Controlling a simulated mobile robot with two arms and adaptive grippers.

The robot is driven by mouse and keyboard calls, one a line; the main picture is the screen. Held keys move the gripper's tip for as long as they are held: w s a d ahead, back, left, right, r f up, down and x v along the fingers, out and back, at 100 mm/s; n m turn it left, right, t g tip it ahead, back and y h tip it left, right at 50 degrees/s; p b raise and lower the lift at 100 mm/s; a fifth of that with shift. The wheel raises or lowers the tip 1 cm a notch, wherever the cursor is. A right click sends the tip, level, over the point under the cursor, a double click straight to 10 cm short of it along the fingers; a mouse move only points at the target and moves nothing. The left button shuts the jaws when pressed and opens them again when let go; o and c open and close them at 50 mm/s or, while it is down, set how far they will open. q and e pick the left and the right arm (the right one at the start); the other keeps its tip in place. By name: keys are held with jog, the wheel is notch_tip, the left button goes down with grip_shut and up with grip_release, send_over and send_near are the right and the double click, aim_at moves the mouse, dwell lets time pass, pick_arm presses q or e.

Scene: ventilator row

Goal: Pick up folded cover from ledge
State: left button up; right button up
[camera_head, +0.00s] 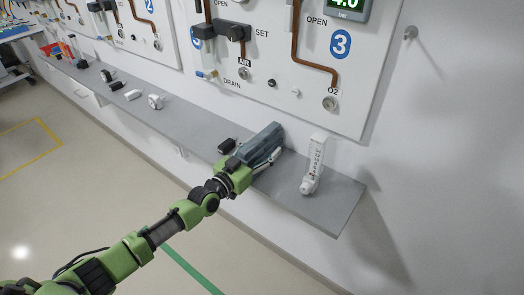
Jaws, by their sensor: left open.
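The folded cover (260,142) is a blue-grey bundle on the grey wall ledge (335,212), near the ledge's right end. My left arm comes in from the lower left. Its green wrist ends at the left gripper (264,161), which is open at the front side of the cover, very close to it. The gripper hides the cover's lower front part. I cannot tell whether the fingers touch it. My right gripper is not in view.
A white flow meter (314,162) stands on the ledge to the right of the cover. A small black part (227,146) lies just left of it. Small fittings (133,94) lie farther left. A wall panel (285,50) rises behind the ledge.

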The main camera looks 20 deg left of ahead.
pick_arm(q)
jog(key=c, duration=1.4)
jog(key=shift+r, duration=0.15)
